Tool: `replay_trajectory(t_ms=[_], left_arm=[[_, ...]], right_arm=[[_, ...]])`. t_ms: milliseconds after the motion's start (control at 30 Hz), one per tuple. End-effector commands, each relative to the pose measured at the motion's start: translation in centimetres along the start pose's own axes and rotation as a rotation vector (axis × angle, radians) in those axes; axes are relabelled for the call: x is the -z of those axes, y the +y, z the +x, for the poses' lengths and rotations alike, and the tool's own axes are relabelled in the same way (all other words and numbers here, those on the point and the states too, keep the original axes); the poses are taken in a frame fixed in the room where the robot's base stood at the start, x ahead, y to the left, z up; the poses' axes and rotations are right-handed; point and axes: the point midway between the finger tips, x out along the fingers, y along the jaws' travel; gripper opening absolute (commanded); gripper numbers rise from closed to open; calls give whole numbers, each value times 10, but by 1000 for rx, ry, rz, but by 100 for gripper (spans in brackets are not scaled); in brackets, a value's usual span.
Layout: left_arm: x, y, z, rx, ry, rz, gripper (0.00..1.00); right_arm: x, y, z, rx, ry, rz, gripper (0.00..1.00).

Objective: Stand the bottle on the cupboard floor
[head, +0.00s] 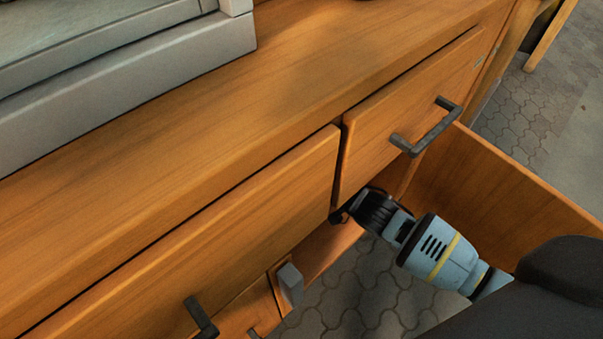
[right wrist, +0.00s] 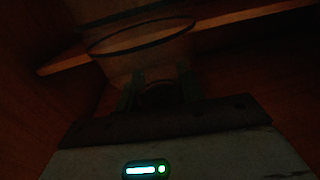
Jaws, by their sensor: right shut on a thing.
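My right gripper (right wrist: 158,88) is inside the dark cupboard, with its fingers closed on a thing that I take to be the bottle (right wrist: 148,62). In the right wrist view it is a dim brownish shape that widens away from the fingers, with a dark curved band across it. Whether it touches any surface is too dark to tell. In the head view my right arm reaches under the drawer into the cupboard (head: 325,246), and the gripper and bottle are hidden. The cupboard floor cannot be clearly made out. My left gripper is not in view.
A wooden board edge (right wrist: 62,66) crosses behind the bottle. The open cupboard door (head: 500,185) stands right of my arm. A drawer with a dark handle (head: 428,130) is just above it. A grey block-like piece (head: 290,284) juts out at the left. The counter's middle is clear.

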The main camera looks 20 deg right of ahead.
Motion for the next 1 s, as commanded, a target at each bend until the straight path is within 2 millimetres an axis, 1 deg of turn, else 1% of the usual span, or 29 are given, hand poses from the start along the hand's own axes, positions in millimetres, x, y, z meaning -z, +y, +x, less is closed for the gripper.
replay_trajectory(t_ms=[33,100,200,267,500,667,700,833,1000], left_arm=[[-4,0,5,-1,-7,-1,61],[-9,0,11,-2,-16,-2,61],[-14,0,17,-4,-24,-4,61],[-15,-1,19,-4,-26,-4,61],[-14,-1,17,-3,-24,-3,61],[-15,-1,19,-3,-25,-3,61],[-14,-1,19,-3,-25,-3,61],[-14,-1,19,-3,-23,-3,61],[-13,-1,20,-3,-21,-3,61]], right_arm=[[-10,0,1,0,-2,1,0],[-23,0,0,0,-4,2,0],[-35,0,0,0,-2,2,0],[-37,0,0,0,0,2,0],[-35,0,0,0,2,0,0],[-39,0,0,0,1,0,0],[-39,0,0,0,0,0,42],[-39,0,0,0,0,0,59],[-39,0,0,0,0,0,60]])
